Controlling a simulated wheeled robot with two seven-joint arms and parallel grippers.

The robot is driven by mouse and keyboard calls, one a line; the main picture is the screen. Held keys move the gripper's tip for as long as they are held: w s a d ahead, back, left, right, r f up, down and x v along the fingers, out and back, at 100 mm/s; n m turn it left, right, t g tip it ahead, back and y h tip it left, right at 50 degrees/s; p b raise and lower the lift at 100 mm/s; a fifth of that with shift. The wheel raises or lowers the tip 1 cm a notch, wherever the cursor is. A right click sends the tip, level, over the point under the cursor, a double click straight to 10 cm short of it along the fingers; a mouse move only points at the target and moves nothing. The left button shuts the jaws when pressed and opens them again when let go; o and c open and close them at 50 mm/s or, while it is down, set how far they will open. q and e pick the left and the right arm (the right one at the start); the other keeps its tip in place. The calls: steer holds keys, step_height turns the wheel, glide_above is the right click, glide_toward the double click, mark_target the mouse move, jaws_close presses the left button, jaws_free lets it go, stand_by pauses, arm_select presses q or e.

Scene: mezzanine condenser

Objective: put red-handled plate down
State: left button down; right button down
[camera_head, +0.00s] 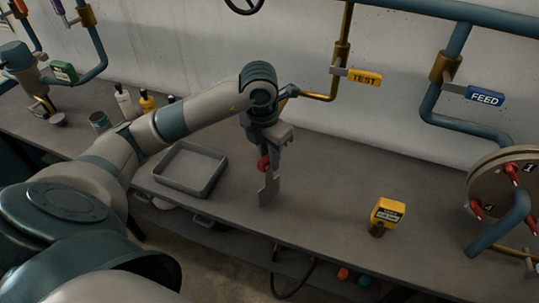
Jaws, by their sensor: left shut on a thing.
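The red-handled plate is a flat grey piece (268,187) with a notched lower edge and a red knob (263,163) at its top. It hangs upright below my left gripper (266,150), which is shut on it. The plate is in front of the grey bench (330,200), right of the tray. Whether its lower edge touches the bench top cannot be told. The gripper's fingertips are partly hidden by the knob and the wrist. My right gripper is not in view.
A grey shallow tray (190,168) lies left of the plate. A yellow device (387,212) stands at the right. Bottles (125,103) and a tin (100,121) stand at the back left. A round flange with red handles (510,180) and blue pipes close off the right. The bench between plate and yellow device is clear.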

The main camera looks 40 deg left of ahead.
arm_select(q)
steer(key=shift+f, duration=0.3)
steer(key=c, duration=1.6)
jaws_free()
steer(key=shift+o, duration=0.2)
steer(key=shift+r+b, duration=0.3)
steer(key=shift+r, duration=0.3)
steer(key=r, duration=0.2)
steer(key=r+b, duration=0.1)
steer(key=r, duration=0.2)
steer(key=s+r, duration=0.1)
steer(key=r, duration=0.2)
steer(key=shift+a+r, duration=0.1)
steer(key=shift+r, duration=0.1)
steer(key=shift+s+r+b, duration=0.2)
steer(key=shift+r+b, duration=0.2)
steer(key=shift+r, duration=0.9)
